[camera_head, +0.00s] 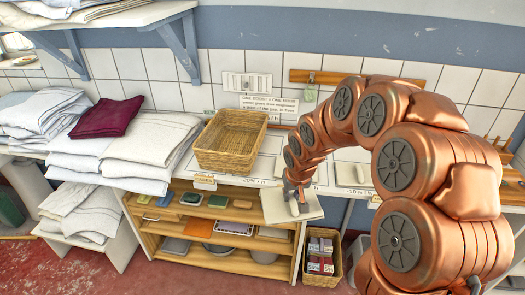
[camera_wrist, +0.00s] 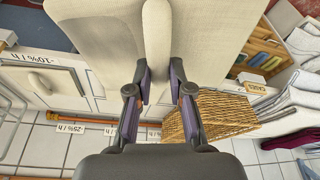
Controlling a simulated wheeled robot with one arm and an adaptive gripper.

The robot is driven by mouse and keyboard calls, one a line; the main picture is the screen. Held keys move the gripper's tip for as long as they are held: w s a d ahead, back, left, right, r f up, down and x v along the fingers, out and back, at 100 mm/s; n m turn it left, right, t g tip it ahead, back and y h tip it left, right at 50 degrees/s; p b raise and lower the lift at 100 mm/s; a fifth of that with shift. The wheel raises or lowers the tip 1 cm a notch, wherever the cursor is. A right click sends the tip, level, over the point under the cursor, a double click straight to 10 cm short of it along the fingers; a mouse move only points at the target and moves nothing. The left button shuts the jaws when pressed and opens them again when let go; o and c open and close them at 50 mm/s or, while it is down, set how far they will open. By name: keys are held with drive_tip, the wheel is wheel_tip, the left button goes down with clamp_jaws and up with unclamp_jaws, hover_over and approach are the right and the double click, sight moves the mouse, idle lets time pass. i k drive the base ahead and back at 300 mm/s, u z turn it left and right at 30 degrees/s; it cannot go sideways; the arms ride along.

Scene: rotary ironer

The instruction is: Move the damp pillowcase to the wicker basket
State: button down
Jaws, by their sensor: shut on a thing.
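My gripper (camera_wrist: 159,78) is shut on the raised middle ridge of a flat cream cloth, the damp pillowcase (camera_wrist: 105,45). In the head view the pillowcase (camera_head: 275,208) hangs at the end of my arm, in front of the shelf unit; my gripper (camera_head: 297,197) is partly hidden by the arm. The wicker basket (camera_head: 230,142) stands on the counter, behind and to the left of the pillowcase, open at the top and looking empty. In the wrist view the basket (camera_wrist: 222,113) is right of my fingers, apart from the cloth.
White folded linen (camera_head: 150,137) and a maroon cloth (camera_head: 107,117) lie left of the basket. Below the counter, a wooden shelf unit (camera_head: 146,240) holds trays and small items. A small wicker box (camera_head: 322,274) stands on the floor beside it. A linen shelf (camera_head: 110,20) overhangs the upper left.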

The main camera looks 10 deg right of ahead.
sight(238, 149)
drive_tip(key=k, duration=1.15)
drive_tip(key=u, duration=0.6)
drive_tip(key=i, duration=0.25)
drive_tip(key=u, duration=1.1)
drive_tip(key=i, duration=1.9)
drive_tip(key=z, duration=1.3)
drive_tip(key=i, duration=0.4)
drive_tip(key=z, duration=0.3)
